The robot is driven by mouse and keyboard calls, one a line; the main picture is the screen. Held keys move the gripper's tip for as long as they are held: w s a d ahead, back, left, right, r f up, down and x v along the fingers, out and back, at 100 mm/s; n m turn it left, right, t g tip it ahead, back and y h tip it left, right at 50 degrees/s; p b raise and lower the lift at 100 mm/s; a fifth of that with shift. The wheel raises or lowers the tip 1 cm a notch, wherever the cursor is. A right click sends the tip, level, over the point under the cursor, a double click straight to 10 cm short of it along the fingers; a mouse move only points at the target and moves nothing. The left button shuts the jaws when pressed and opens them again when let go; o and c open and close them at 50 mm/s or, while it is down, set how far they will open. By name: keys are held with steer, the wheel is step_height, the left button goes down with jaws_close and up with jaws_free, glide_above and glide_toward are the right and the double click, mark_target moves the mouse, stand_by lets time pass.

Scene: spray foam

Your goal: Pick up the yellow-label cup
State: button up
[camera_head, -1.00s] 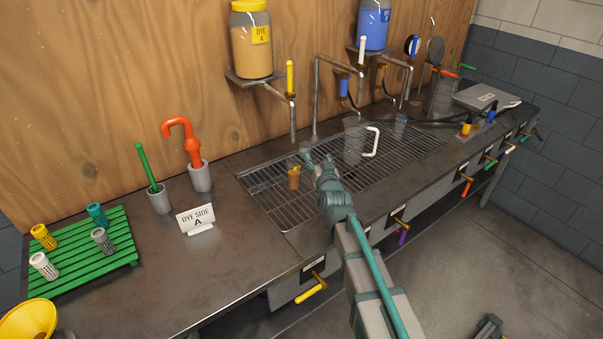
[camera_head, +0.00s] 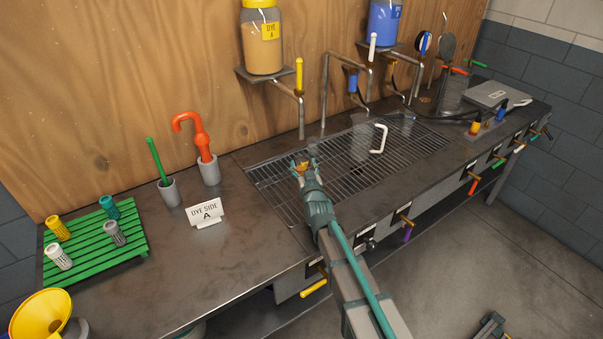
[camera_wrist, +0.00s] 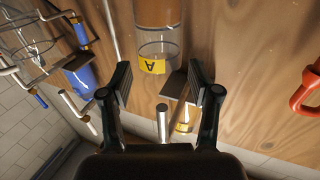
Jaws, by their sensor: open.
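The yellow-label cup (camera_head: 301,167) stands on the left part of the sink grate and is partly hidden by my gripper (camera_head: 305,165). In the wrist view, which looks upside down, the cup (camera_wrist: 158,38) is clear with orange-brown liquid and a yellow label marked A near its rim. My gripper (camera_wrist: 159,72) is open, with one finger on each side of the cup in that view. Gaps show between the cup and both fingers. I cannot tell how far the fingertips reach around it.
The yellow-lidded dye A jar (camera_head: 262,42) sits on a shelf above, with a yellow-handled tap (camera_head: 299,76) beside it. A clear pitcher with a white handle (camera_head: 380,139) stands to the right on the grate (camera_head: 340,185). The counter around the dye side A sign (camera_head: 206,213) is mostly clear.

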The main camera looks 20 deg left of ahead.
mark_target(300, 155)
steer(key=shift+p+x, duration=1.4)
steer(key=shift+x, duration=2)
steer(key=shift+c, duration=0.4)
jaws_close()
